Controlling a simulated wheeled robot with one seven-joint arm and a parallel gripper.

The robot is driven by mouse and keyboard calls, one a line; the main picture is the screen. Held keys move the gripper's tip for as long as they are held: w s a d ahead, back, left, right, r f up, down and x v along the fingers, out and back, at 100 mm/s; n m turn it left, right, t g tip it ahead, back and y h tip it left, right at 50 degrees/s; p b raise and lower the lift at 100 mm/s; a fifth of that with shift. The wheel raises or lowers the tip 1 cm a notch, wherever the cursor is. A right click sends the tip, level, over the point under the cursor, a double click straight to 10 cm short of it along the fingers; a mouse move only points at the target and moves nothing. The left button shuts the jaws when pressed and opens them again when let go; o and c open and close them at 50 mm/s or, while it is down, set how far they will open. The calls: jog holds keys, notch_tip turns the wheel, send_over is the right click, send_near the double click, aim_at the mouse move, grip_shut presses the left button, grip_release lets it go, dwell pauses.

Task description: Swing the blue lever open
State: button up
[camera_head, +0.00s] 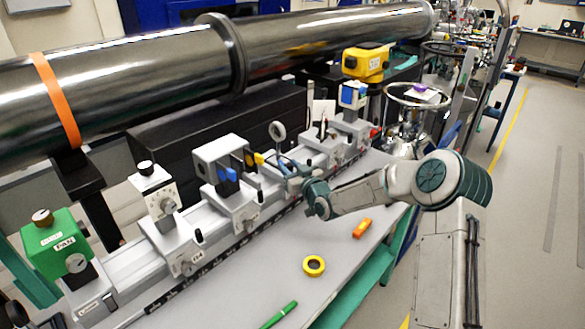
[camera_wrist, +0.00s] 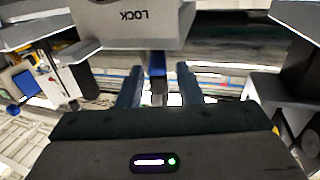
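In the wrist view, a narrow blue lever (camera_wrist: 157,64) stands just under a grey block marked LOCK (camera_wrist: 130,22). My gripper (camera_wrist: 159,88) is open, its two fingers apart on either side of the lever's line, with gaps visible on both sides. Nothing appears clamped. I cannot tell how far the lever reaches between the fingers. In the head view, my gripper (camera_head: 280,163) is at the rail, to the right of a grey box-shaped unit with blue parts (camera_head: 228,175). My gripper and wrist hide part of the rail there, and the lever is not clearly made out.
A yellow tape roll (camera_head: 314,266), an orange block (camera_head: 362,228) and a green pen (camera_head: 279,314) lie on the bench (camera_head: 240,290). Several units stand along the rail, including a green box (camera_head: 62,245). A large steel pipe (camera_head: 150,75) runs behind. The bench's front middle is mostly clear.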

grip_shut()
jog(key=shift+d+f, duration=0.1)
jog(key=shift+d, duration=0.15)
jog(key=shift+a, duration=0.2)
jog(key=shift+s+a+h+b, duration=0.1)
jog(key=shift+h+b, duration=0.2)
jog(key=shift+b, duration=0.5)
jog(key=m+t+h+b, duration=0.1)
jog(key=b, duration=0.1)
jog(key=m+h+b, duration=0.1)
jog(key=b, duration=0.1)
jog(key=shift+s+a+f+t+h+b, duration=0.2)
jog(key=shift+a+t+h+b, duration=0.1)
jog(key=shift+a+t+b, duration=0.1)
jog(key=m+h+b, duration=0.2)
jog(key=t+h+b, duration=0.1)
jog(key=shift+s+a+r+m+h, duration=0.1)
jog(key=shift+a+r+m+h, duration=0.2)
jog(key=shift+a+m, duration=0.1)
jog(key=shift+a+r+m+t+h+b, duration=0.15)
jog(key=shift+m+h+b, duration=0.2)
jog(key=shift+m+h, duration=0.45)
jog(key=shift+f+m+t+h+b, duration=0.15)
jog(key=shift+m+h+b, duration=0.2)
jog(key=shift+h, duration=0.75)
jog(key=shift+r, duration=0.15)
